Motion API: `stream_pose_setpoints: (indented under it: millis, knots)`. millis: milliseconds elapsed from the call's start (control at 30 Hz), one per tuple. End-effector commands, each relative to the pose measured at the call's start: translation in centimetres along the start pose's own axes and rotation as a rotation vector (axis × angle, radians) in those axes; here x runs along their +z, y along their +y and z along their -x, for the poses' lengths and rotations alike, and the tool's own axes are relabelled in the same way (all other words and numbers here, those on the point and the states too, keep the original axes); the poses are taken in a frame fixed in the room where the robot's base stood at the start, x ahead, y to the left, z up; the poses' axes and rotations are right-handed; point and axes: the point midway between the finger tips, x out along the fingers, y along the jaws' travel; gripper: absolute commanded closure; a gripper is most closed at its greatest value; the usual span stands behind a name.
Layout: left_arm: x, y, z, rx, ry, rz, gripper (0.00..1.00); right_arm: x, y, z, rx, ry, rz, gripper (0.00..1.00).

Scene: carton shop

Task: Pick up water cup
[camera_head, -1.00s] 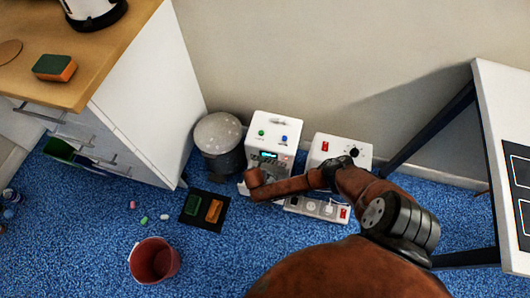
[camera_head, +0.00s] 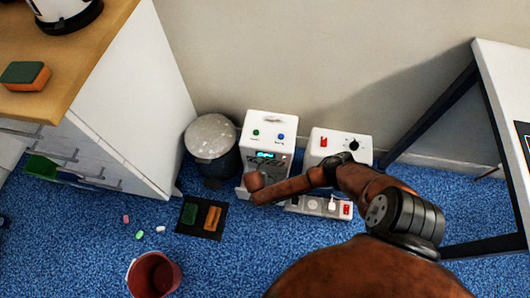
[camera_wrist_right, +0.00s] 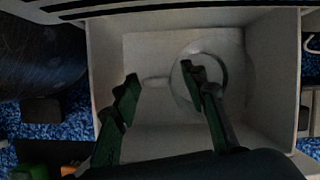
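A pale round cup (camera_wrist_right: 210,62) shows in the right wrist view, seen from above inside a white box-like recess (camera_wrist_right: 268,100). A pale bar like a handle (camera_wrist_right: 156,81) points left from it. My right gripper (camera_wrist_right: 160,75) is open. Its left finger is left of the cup and its right finger overlaps the cup's ring; I cannot tell whether it touches. In the head view my right arm reaches to the front of a white machine (camera_head: 270,128) with green and blue buttons and a lit display, and the cup is not visible there. My left gripper is not in view.
A second white box (camera_head: 340,140) and a power strip (camera_head: 318,207) stand beside the machine. A lidded bin (camera_head: 212,140) is left of it. A red bucket (camera_head: 154,275), small pieces and a dark mat (camera_head: 188,228) lie on the blue carpet. A table frame (camera_head: 430,120) stands right.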

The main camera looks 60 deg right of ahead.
Motion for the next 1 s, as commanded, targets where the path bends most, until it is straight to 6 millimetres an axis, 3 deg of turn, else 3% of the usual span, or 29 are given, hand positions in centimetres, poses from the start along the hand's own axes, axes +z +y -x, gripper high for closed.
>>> stream_pose_setpoints:
  millis: [533,1000]
  knots:
    - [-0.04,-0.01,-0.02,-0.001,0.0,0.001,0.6,-0.03,-0.03,-0.02,-0.001,0.0,0.0,1.0]
    - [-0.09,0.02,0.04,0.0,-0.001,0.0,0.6,0.05,-0.02,0.09,-0.001,-0.001,0.0,1.0]
